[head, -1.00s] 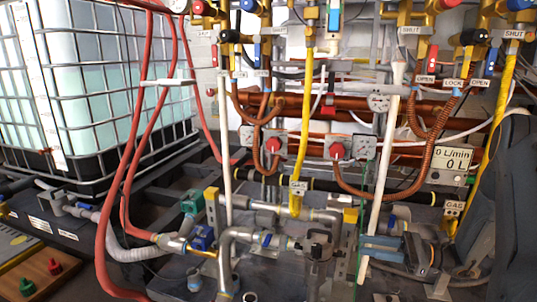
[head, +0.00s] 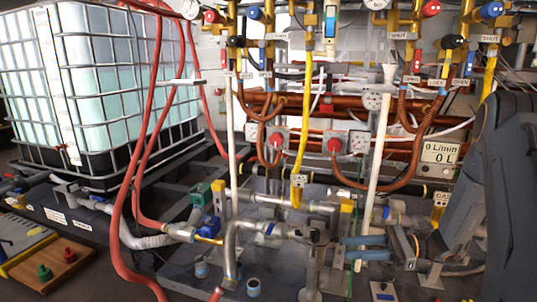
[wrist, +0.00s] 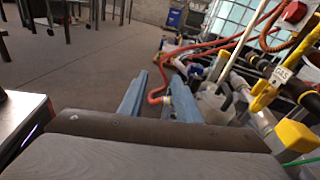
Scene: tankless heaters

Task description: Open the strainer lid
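What looks like the strainer is the upright metal body (head: 312,268) in the pipework at lower centre in the head view. Its dark top, probably the strainer lid (head: 317,237), seems closed. My gripper (head: 347,248) is just to its right in the head view, its two blue fingers pointing left. The fingers also show in the wrist view (wrist: 160,78), spread apart with nothing between them. I cannot tell how far the gripper is from the lid in depth. I cannot make out the lid in the wrist view.
A white pole (head: 378,170) rises close behind my fingers. Grey pipes with a yellow handle (head: 346,204) run behind the strainer. Red hoses (head: 128,190) hang at left beside a caged tank (head: 100,95). Open floor (wrist: 85,70) shows in the wrist view.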

